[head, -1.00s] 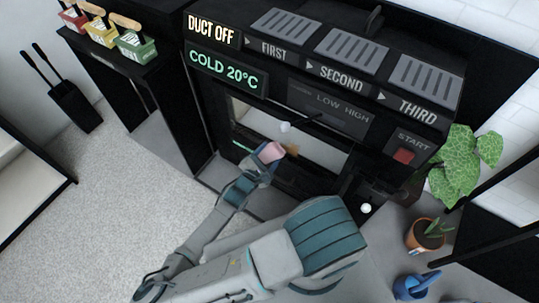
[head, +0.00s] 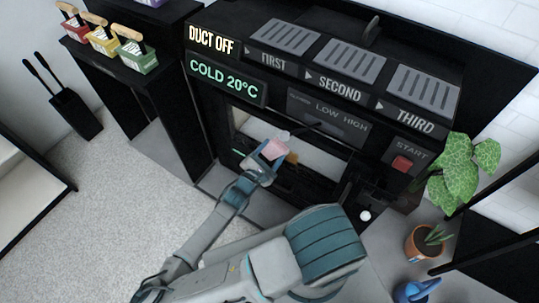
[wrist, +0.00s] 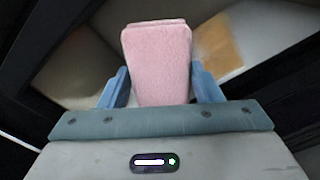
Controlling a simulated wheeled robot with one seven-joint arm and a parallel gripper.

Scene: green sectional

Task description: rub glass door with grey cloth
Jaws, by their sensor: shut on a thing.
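My gripper (head: 268,155) is in front of the black machine's window, shut on a pink folded cloth or pad (wrist: 160,60). The pad stands out between the two blue fingers in the wrist view, and it also shows in the head view (head: 274,148). I see no clearly grey cloth. The glass door (head: 315,156) is a pale pane in a dark frame, partly hidden by my gripper. A brown patch (wrist: 218,42) shows on or behind the glass, right of the pad. I cannot tell whether the pad touches the glass.
A potted plant (head: 425,242) and a blue watering can (head: 414,291) stand at the right. Several coloured boxes (head: 135,57) sit on a black shelf at the left. Carpet at lower left is clear.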

